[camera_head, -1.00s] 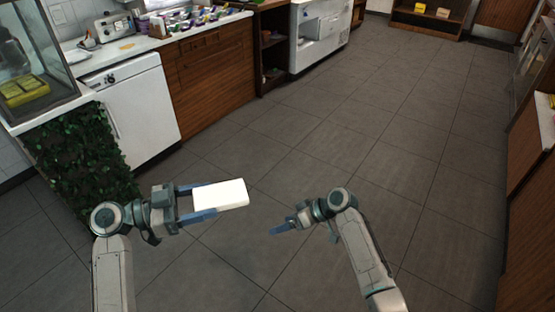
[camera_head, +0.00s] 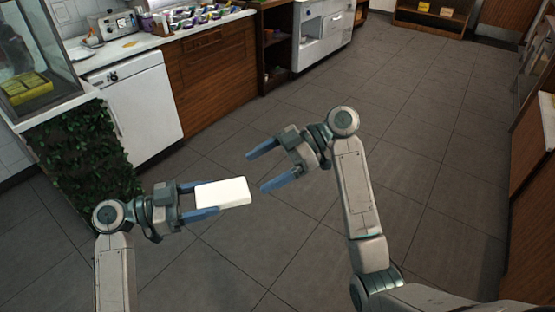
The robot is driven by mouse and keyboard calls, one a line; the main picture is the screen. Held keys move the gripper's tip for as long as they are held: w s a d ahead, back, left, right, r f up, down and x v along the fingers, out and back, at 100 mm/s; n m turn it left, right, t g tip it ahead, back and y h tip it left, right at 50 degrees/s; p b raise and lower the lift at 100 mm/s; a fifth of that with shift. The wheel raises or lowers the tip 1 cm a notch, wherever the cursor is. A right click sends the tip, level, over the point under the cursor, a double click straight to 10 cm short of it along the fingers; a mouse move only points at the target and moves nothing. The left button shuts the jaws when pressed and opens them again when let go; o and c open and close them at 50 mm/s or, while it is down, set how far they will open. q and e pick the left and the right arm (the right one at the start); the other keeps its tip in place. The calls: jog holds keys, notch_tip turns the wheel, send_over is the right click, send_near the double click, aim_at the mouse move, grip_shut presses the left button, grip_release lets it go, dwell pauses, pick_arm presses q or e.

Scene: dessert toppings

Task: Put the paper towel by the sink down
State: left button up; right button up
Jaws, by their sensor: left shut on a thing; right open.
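A white block-shaped paper towel (camera_head: 224,193) is held in the air over the floor. My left gripper (camera_head: 203,199) is shut on it, one blue finger on each side of its left end. My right gripper (camera_head: 263,166) is open and empty, just to the right of the towel, its fingers pointing left toward it. They look apart, though the exact gap in depth cannot be told. The sink is not clearly visible; the white counter (camera_head: 152,41) stands at the upper left.
On the counter are several small colored cups (camera_head: 205,16), a metal appliance (camera_head: 113,27) and a plate (camera_head: 80,54). A glass case (camera_head: 30,75) stands at the left. Below are a white dishwasher (camera_head: 137,105) and wooden cabinets (camera_head: 213,75). The tiled floor (camera_head: 420,130) is clear.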

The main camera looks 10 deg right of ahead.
aim_at(229, 188)
jog(key=x, duration=0.8)
jog(key=shift+a+f, duration=0.1)
jog(key=shift+a, duration=0.15)
pick_arm(q)
jog(key=shift+s, duration=0.1)
pick_arm(e)
jog(key=c, duration=1)
pick_arm(q)
jog(key=o, duration=1)
pick_arm(e)
jog(key=shift+c, duration=0.2)
pick_arm(q)
jog(key=shift+o, duration=0.2)
